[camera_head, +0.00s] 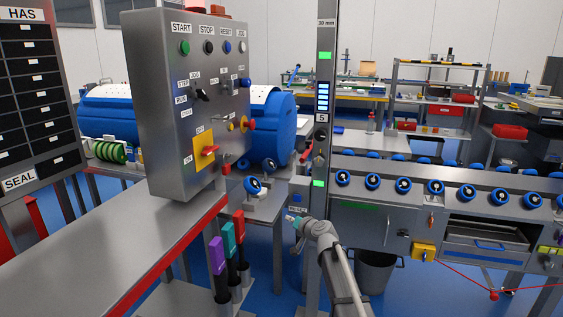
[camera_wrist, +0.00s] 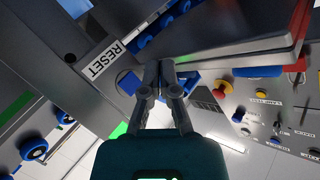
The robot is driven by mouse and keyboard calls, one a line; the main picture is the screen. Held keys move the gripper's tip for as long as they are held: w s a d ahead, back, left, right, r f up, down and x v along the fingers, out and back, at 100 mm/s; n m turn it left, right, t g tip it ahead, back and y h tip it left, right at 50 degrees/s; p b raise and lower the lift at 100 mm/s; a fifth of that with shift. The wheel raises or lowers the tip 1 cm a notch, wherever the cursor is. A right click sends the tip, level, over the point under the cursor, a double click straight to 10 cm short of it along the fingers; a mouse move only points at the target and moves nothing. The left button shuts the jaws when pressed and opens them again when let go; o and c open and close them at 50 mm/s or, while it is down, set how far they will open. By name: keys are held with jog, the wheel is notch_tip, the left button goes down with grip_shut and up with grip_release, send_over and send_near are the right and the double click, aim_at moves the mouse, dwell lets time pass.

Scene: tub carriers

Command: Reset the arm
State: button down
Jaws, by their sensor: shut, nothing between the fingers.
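My gripper (camera_head: 294,221) is at the end of my arm in the lower middle of the head view, beside the grey post. It is small there. In the wrist view my gripper (camera_wrist: 160,68) points up the picture, its two fingers together with nothing between them. A blue square button (camera_wrist: 128,82) lies just left of the fingertips, next to a white RESET label (camera_wrist: 103,60). I cannot tell whether the fingers touch anything. In the head view the blue button (camera_head: 297,198) and its label sit just above my gripper.
A grey control box (camera_head: 160,120) with buttons and switches stands on the left. A steel table (camera_head: 110,240) with a red edge lies in front of it. Purple, teal and red handled tools (camera_head: 228,255) stand below. A bench (camera_head: 450,205) with several blue knobs is right.

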jog(key=s+d+f+n+g+h, duration=0.15)
jog(key=s+f+g, duration=0.3)
jog(key=s, duration=0.45)
jog(key=s+d+f+n+g+h, duration=0.1)
jog(key=s+d+f+g, duration=0.15)
jog(key=s+f, duration=0.55)
jog(key=s+d+m+g+h+p, duration=0.1)
jog(key=s+d+g+h, duration=0.25)
jog(key=s, duration=0.55)
jog(key=s+d+m+g+h, duration=0.1)
jog(key=s+d+g+h, duration=0.1)
jog(key=s+d, duration=0.45)
notch_tip(320, 180, up, 26)
jog(key=s+a+p, duration=0.1)
jog(key=p, duration=2.5)
jog(key=shift+s+a+f, duration=0.2)
jog(key=shift+a+f, duration=0.05)
